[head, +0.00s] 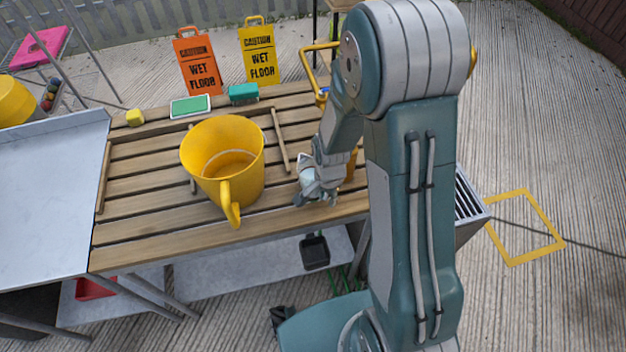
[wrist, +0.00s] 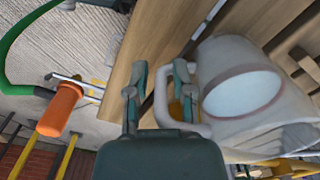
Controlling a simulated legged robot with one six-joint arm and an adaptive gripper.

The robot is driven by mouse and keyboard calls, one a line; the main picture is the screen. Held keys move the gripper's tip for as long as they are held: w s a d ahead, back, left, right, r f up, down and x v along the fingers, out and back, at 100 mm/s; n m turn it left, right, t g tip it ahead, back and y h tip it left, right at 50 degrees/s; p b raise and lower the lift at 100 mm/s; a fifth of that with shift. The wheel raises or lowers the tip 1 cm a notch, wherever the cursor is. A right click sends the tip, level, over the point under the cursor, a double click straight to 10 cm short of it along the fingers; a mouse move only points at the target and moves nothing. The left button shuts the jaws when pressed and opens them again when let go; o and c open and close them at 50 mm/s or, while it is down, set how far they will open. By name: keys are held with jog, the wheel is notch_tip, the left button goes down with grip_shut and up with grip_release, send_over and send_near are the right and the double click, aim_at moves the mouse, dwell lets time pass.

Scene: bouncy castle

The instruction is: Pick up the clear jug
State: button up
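The clear jug (wrist: 242,88) is a whitish, see-through vessel with a loop handle, at the right of the wrist view. Its open mouth faces the camera. My gripper (wrist: 158,82) is open, with its two fingers on either side of the handle's outer bar. The right finger overlaps the handle's loop, and the left finger is outside it. Whether either finger touches the handle cannot be told. In the head view my gripper (head: 318,188) is low over the right part of the slatted wooden table (head: 140,215), and it mostly hides the jug there.
A large yellow mug (head: 222,165) stands left of my gripper. A green-topped tray (head: 190,106), a teal block (head: 243,92) and a small yellow block (head: 134,117) lie along the back. Orange (head: 197,65) and yellow (head: 258,52) caution signs stand behind. A grey metal table (head: 45,190) adjoins left.

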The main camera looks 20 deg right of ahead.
grip_shut()
jog(key=shift+a, duration=0.25)
